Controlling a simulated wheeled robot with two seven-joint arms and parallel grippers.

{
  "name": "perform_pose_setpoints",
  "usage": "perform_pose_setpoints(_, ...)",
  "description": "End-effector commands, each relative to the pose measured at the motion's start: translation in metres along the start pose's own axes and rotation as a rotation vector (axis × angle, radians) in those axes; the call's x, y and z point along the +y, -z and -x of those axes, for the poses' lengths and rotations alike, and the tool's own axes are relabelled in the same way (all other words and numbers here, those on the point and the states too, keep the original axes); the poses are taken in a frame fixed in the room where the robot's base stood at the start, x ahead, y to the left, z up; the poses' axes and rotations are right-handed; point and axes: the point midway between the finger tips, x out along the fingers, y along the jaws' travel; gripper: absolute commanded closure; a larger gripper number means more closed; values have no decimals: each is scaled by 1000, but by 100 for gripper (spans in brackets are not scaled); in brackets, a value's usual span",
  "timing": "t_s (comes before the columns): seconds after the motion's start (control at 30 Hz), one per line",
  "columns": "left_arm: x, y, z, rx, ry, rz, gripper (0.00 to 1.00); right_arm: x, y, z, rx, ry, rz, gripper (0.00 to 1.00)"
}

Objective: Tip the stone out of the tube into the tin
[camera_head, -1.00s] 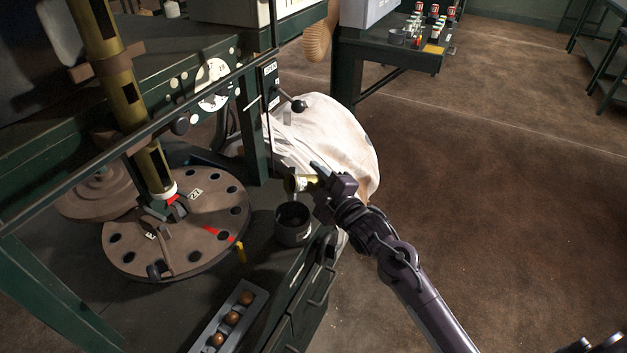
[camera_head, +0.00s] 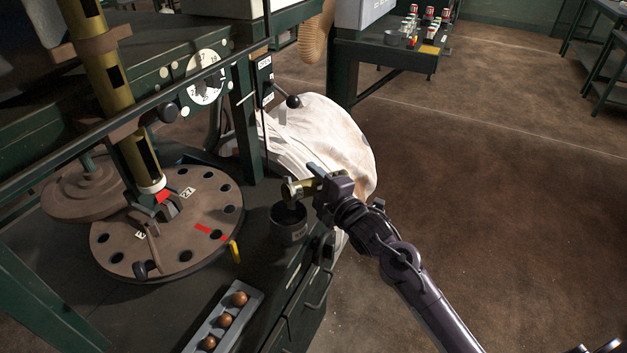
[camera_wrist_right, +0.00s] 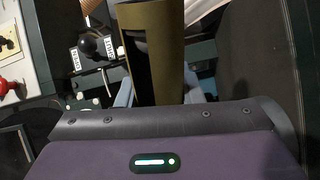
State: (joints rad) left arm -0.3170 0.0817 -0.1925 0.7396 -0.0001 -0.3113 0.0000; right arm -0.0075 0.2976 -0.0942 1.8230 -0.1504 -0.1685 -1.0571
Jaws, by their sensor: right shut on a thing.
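My right gripper (camera_head: 322,184) is shut on a short brass tube (camera_head: 298,189). The tube lies nearly level, its free left end dipping slightly, above the tin. In the right wrist view the tube (camera_wrist_right: 153,50) stands out from the gripper, with a dark slot along its side. The dark round tin (camera_head: 289,229) stands upright on the bench corner, below the tube's free end. A small dark shape sits between tube end and tin; I cannot tell what it is. I cannot make out the stone.
A slotted tray (camera_head: 222,323) holds brown balls at the front. A brown disc with holes (camera_head: 170,238) lies left of the tin, under a tall brass column (camera_head: 105,70). A pale bulk bag (camera_head: 320,140) bulges behind the gripper. Open floor lies right.

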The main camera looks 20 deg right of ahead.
Motion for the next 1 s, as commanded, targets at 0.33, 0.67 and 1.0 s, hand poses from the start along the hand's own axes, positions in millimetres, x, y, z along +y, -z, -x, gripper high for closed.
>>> perform_pose_setpoints(0.33,0,13,-2,2,0,0,64,-3,-2,0,1,-3,60,95)
perform_pose_setpoints(0.67,-1,26,0,13,2,1,64,9,0,0,3,-3,361,95)
perform_pose_setpoints(1.0,-1,19,0,12,2,0,64,23,9,0,2,-3,571,95)
